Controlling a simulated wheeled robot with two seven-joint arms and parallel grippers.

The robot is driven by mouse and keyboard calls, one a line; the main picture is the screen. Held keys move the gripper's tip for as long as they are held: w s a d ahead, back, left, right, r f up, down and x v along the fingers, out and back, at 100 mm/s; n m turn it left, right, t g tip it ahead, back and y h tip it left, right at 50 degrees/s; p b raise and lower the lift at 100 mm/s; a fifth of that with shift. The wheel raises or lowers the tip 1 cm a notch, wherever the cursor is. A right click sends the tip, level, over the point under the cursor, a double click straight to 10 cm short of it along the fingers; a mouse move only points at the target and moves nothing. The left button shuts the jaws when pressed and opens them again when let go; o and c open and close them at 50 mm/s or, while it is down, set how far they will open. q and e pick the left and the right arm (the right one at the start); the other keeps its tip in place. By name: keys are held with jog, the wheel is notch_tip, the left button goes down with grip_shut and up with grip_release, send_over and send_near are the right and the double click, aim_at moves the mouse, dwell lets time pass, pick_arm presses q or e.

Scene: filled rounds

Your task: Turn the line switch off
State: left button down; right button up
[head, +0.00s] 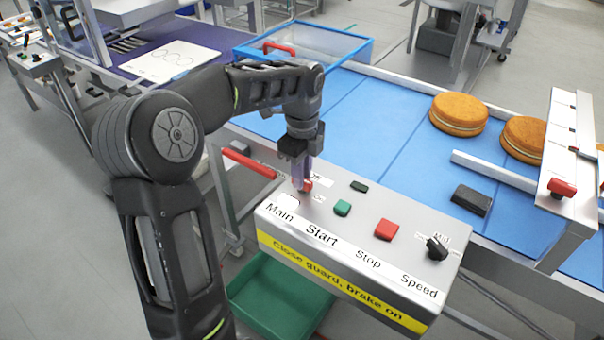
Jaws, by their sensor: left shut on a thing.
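A grey control box (330,243) stands at the front of the conveyor. Its labels read Main, Start, Stop and Speed, and a yellow strip reads "Close guard, brake on". The line switch (307,186), a red piece above the Main label, has Off and On marked beside it. My left gripper (303,182) points down from above and is shut on this switch. The fingers hide much of it, so I cannot tell its setting. My right gripper is out of view.
A green button (342,208), a red button (387,229) and a black knob (436,247) sit close by on the box. A red lever (249,163) is left of it. Round cakes (459,114) lie on the blue belt (385,120). A green bin (275,297) is below.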

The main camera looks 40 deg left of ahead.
pick_arm(q)
jog(key=shift+n, duration=0.4)
jog(key=n, duration=0.8)
jog(key=shift+n, duration=0.3)
jog(key=n, duration=0.4)
jog(key=shift+n, duration=2.3)
jog(key=c, duration=1.3)
grip_release()
